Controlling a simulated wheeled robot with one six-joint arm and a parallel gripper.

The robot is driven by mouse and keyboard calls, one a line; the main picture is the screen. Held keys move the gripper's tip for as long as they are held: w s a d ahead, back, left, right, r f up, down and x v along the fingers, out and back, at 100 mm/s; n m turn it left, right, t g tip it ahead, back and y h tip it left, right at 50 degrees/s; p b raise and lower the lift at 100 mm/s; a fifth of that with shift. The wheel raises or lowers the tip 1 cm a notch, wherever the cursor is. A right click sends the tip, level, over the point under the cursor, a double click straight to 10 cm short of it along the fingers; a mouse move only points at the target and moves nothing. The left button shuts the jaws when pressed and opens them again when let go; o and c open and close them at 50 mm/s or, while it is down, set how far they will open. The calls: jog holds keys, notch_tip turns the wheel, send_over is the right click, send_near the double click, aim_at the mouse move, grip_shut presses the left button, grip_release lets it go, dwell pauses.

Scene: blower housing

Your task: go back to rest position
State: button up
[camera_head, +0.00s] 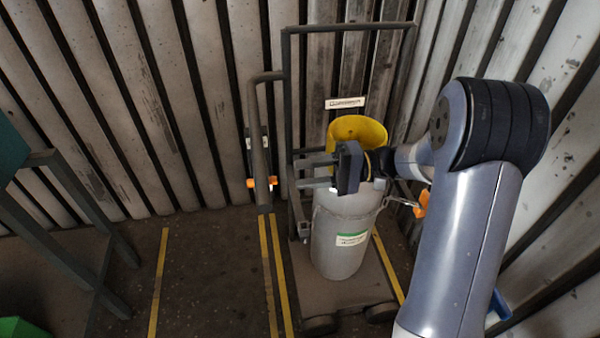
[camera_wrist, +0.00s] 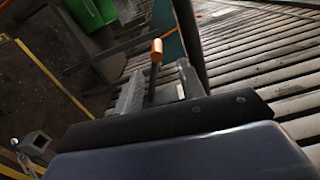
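My gripper (camera_head: 297,172) points left in the head view, in front of the upright cart frame and above the grey canister. Its two fingers are apart with a gap between them, and nothing shows held. The fingers also show in the wrist view (camera_wrist: 160,92), beyond the dark gripper body. An orange-tipped lever (camera_wrist: 156,50) appears between them there, seemingly beyond the fingertips. In the head view an orange handle (camera_head: 251,183) sits on a grey bent pipe (camera_head: 258,120), left of the fingertips and apart from them in the picture.
A grey canister (camera_head: 340,240) with a yellow funnel-like top (camera_head: 356,130) stands on a wheeled cart (camera_head: 300,290) against the slatted wall. A second orange handle (camera_head: 422,203) is at the canister's right. A dark frame table (camera_head: 60,185) stands left.

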jog(key=shift+a, duration=0.1)
jog(key=x, duration=1)
jog(key=shift+s+a+f, duration=0.1)
jog(key=shift+s+a, duration=0.1)
jog(key=shift+s, duration=0.05)
jog(key=shift+a+f+b, duration=0.1)
jog(key=shift+b, duration=0.25)
jog(key=shift+s+f, duration=0.1)
